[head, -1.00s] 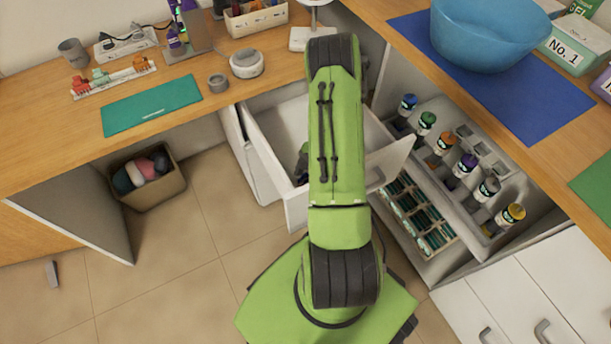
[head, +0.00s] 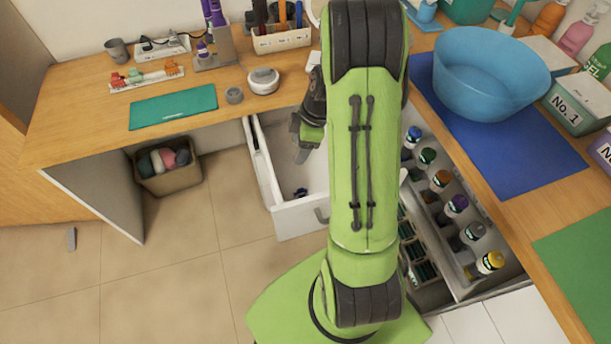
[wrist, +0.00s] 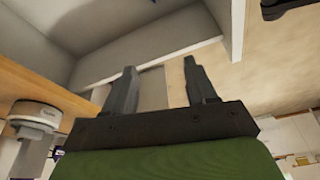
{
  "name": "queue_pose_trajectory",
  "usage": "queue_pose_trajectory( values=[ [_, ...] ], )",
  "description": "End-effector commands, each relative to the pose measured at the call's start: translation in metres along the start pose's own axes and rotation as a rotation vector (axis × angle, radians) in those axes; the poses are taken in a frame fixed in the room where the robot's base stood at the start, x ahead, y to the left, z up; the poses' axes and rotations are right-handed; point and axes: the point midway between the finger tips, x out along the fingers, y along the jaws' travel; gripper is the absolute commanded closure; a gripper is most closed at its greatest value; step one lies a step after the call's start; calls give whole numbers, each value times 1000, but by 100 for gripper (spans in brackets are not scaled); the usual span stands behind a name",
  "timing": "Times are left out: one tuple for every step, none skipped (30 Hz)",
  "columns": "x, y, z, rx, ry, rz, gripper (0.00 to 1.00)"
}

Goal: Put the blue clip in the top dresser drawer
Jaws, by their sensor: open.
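The top dresser drawer (head: 300,218) is pulled out below the desk, left of my arm. A small dark blue thing, which looks like the blue clip (head: 300,193), lies on the drawer floor near its front. My gripper (head: 301,140) is above the drawer's back part, apart from the small thing, with its fingers apart and nothing between them. In the wrist view, my gripper (wrist: 160,85) is also open and empty, with pale drawer panels beyond it. My arm hides the drawer's right part.
On the desk are a teal mat (head: 173,106), a rack with red, orange and green clips (head: 146,76) and a round white device (head: 263,80). An open drawer of bottles (head: 452,215) is right of my arm. The floor at left is mostly clear.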

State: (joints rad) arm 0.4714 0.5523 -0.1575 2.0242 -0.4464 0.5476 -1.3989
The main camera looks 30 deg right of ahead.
Motion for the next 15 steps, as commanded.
queue_pose_trajectory(
  values=[
    [-29,-11,-22,53,-14,39,44],
    [-44,-19,-33,96,-22,58,44],
    [-64,-32,-46,157,-30,85,44],
    [-78,-43,-56,204,-32,107,44],
    [-91,-55,-63,253,-34,130,44],
    [-108,-73,-73,318,-32,161,44],
    [-119,-86,-78,369,-27,186,44],
    [-130,-100,-82,421,-19,211,44],
    [-143,-119,-86,490,-5,243,44],
    [-152,-134,-88,542,9,266,44],
    [-160,-148,-88,595,26,289,44],
    [-168,-166,-87,665,50,316,44],
    [-173,-178,-85,714,70,335,44],
    [-177,-188,-83,760,89,350,44],
    [-181,-200,-79,815,114,367,44]
  ],
)
